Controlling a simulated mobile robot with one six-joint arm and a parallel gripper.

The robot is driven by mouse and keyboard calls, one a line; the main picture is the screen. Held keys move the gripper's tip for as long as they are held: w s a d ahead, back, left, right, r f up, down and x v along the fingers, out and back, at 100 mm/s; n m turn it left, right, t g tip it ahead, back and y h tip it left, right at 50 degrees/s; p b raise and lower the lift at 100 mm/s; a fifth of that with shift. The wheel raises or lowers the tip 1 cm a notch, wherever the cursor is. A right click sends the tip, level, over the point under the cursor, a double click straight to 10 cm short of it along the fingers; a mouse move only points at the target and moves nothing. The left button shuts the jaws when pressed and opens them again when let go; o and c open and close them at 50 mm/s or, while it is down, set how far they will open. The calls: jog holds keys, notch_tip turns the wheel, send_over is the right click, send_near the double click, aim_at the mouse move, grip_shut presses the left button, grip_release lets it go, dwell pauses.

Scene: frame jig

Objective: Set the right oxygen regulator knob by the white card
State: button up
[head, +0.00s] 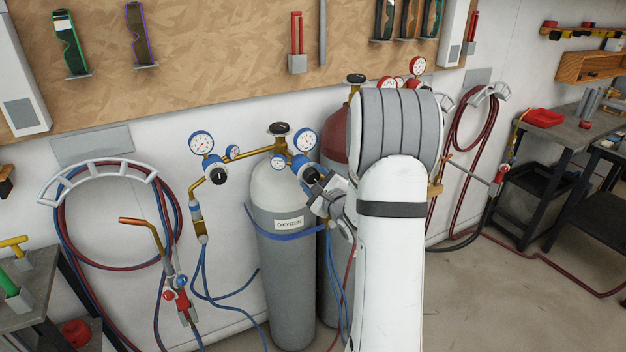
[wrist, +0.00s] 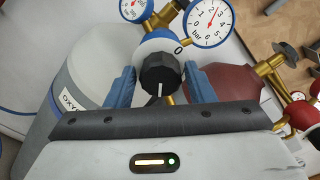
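The right oxygen regulator knob (wrist: 162,73) is black and ribbed, on a blue-and-white body, with a white line pointing down in the wrist view and a "0" above it. In the head view the knob (head: 309,174) is partly covered by my gripper (head: 317,187). In the wrist view the blue fingers of my gripper (wrist: 160,80) stand open on either side of the knob; whether they touch it is unclear. The right gauge (wrist: 209,22) is marked in bar. A white OXYGEN label (head: 289,223) is on the grey cylinder (head: 285,265); I cannot make out another white card.
The left oxygen regulator knob (head: 216,174) sits under its own gauge (head: 201,144). A red cylinder (head: 333,140) stands behind the grey one, partly hidden by my arm. Hoses hang from a left rack (head: 97,172) and a right rack (head: 486,95). A workbench (head: 556,135) is at right.

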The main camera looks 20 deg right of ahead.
jog(key=shift+o, duration=0.9)
jog(key=shift+r, duration=0.1)
jog(key=s+b, duration=0.1)
jog(key=s, duration=0.6)
jog(key=shift+s, duration=0.4)
